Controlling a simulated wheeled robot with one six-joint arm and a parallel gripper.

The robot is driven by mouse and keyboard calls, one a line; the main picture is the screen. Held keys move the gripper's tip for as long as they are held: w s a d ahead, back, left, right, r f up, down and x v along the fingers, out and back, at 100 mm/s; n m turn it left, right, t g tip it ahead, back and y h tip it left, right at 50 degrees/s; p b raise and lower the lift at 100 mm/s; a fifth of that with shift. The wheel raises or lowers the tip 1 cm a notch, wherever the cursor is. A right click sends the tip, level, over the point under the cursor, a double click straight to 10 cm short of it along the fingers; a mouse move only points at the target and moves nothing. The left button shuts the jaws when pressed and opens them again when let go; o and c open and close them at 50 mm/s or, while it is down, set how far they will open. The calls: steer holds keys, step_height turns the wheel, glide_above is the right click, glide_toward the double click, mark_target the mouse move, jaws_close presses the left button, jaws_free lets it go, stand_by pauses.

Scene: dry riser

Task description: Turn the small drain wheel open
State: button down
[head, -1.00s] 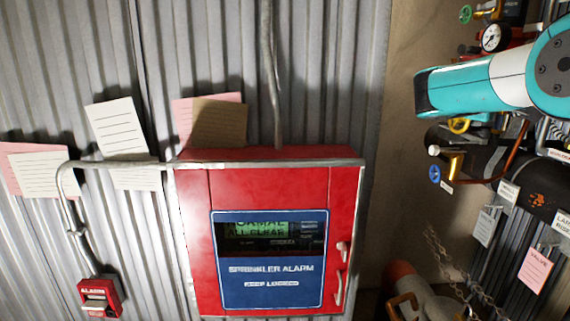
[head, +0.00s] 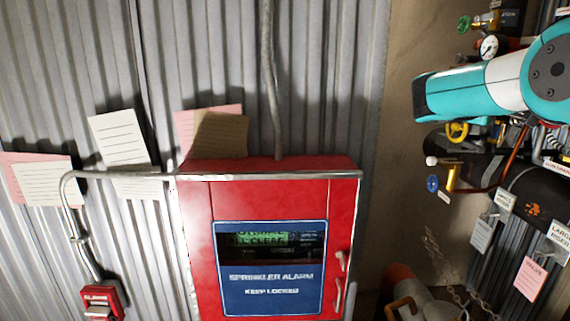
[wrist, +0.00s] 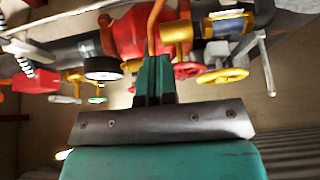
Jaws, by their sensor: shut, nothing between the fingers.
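Several small hand wheels show on the pipework at the right of the head view: a yellow wheel (head: 457,132), a blue wheel (head: 432,183) and a green wheel (head: 464,24). I cannot tell from labels which is the drain wheel. In the wrist view a yellow wheel (wrist: 222,75) is right of my gripper (wrist: 153,75), and a green wheel (wrist: 97,100) is at its left. My gripper is shut and empty, its fingers pointing at the red and brass valve body. Whether it touches anything is unclear. In the head view its fingers are not clearly visible.
A red sprinkler alarm box (head: 270,210) fills the middle of the head view on a corrugated wall. A pressure gauge (head: 490,47), dark pipes, hanging tags and a copper tube crowd the right side. An orange rod (wrist: 155,28) is right by the fingertips.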

steer(key=shift+s+d, duration=0.15)
steer(key=shift+d, duration=0.05)
steer(key=a, duration=0.6)
steer(key=shift+s, duration=0.25)
steer(key=shift+a, duration=0.1)
step_height(320, 180, down, 4)
steer(key=b, duration=0.5)
steer(key=d, duration=0.6)
steer(key=shift+w, duration=0.4)
steer(key=shift+r, duration=0.1)
stand_by(0.4)
